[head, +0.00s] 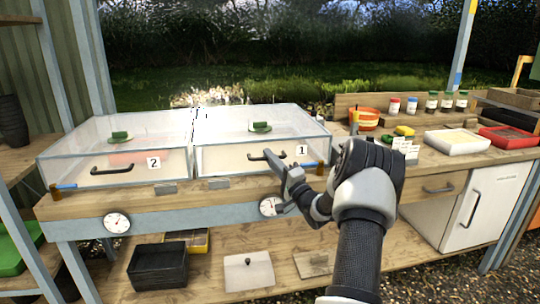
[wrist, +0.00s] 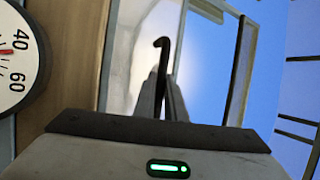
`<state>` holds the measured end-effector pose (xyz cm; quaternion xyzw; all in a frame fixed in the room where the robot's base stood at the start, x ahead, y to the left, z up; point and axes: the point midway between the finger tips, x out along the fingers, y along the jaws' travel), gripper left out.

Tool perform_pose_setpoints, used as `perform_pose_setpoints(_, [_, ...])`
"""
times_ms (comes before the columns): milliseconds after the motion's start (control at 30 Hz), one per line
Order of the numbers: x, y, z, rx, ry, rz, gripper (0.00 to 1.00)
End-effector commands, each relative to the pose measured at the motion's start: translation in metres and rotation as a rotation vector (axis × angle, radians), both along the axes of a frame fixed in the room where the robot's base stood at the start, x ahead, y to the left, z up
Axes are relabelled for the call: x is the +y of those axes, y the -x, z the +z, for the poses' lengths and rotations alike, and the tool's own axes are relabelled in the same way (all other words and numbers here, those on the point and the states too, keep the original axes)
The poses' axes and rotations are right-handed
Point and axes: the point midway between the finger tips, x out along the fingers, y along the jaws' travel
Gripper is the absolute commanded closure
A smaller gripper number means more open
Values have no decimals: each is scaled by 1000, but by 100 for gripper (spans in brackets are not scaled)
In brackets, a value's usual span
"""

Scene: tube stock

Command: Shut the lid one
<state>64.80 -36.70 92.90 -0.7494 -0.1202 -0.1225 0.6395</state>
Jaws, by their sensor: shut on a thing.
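Lid one (head: 222,158) is the clear panel marked "1" on the right-hand clear box, with a dark bar handle (head: 258,154) on its front. In the head view it looks level with the neighbouring lid; a small opening is hard to judge. My gripper (head: 284,164) is at the right end of this handle, its fingers shut on it. In the wrist view the dark hooked handle (wrist: 162,46) rises from between the narrow fingers (wrist: 172,98). The part of the handle inside the grip is hidden.
Lid two (head: 75,170), with its own handle, is to the left. A round dial (head: 269,206) sits on the bench front below lid one; it also shows at the wrist view's left (wrist: 14,58). Pots, jars and a white tray (head: 456,142) occupy the bench at right.

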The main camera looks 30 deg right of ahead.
Motion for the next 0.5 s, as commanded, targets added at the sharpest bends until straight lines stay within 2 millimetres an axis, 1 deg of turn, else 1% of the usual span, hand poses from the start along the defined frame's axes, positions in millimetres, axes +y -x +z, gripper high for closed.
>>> perform_pose_setpoints(33, [0,0,-9,16,-3,-1,100])
perform_pose_setpoints(333, [0,1,-14,23,-6,-1,100])
perform_pose_setpoints(367, [0,1,-14,24,-7,0,86])
perform_pose_setpoints(400, [0,1,-14,25,-7,-1,79])
perform_pose_setpoints(467, [0,1,-14,24,-8,-1,71])
perform_pose_setpoints(500, [0,1,-14,23,-8,-1,71])
